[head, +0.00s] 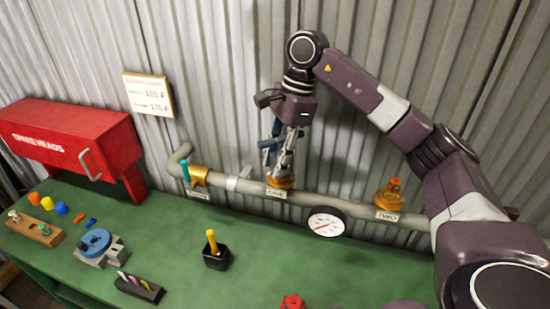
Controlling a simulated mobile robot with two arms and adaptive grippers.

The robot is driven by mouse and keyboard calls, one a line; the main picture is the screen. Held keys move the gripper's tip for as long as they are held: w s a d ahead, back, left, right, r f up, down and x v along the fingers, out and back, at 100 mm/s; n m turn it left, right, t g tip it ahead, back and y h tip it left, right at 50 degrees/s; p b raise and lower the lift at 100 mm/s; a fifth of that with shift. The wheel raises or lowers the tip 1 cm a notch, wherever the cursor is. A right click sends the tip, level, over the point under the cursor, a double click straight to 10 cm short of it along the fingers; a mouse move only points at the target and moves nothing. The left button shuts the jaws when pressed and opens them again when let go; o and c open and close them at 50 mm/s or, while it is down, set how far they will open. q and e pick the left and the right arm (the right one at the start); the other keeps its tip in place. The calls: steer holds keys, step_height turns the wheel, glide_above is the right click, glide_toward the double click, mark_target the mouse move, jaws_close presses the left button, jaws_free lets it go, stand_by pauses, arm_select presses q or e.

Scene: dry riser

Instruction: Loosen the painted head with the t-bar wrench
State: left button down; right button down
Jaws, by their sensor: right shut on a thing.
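My right gripper (287,165) is lowered at the brass fitting (279,182) on the pipe above the label "ONE". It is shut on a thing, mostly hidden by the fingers. A blue bar-shaped part (269,144) shows just left of the fingers; it looks like the t-bar wrench, but I cannot tell how it sits on the fitting. Another brass fitting with an orange top (391,193) stands above the label "TWO". A third fitting (197,175) with a teal stem is at the left. Which head is painted is hard to tell. My left gripper is out of view.
The grey pipe (330,200) runs along the corrugated wall, with a round gauge (326,222) below it. On the green bench (180,235) are a black holder with a yellow tool (214,250), a blue-topped vise (95,242) and a red valve wheel (292,302). A red cabinet (70,140) stands left.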

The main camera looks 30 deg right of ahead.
mark_target(272, 139)
steer(key=shift+n, duration=0.3)
steer(key=shift+m, duration=0.4)
steer(key=shift+r, duration=0.1)
steer(key=shift+r+p, duration=3.45)
steer(key=shift+r, duration=1.3)
steer(key=shift+f, duration=0.1)
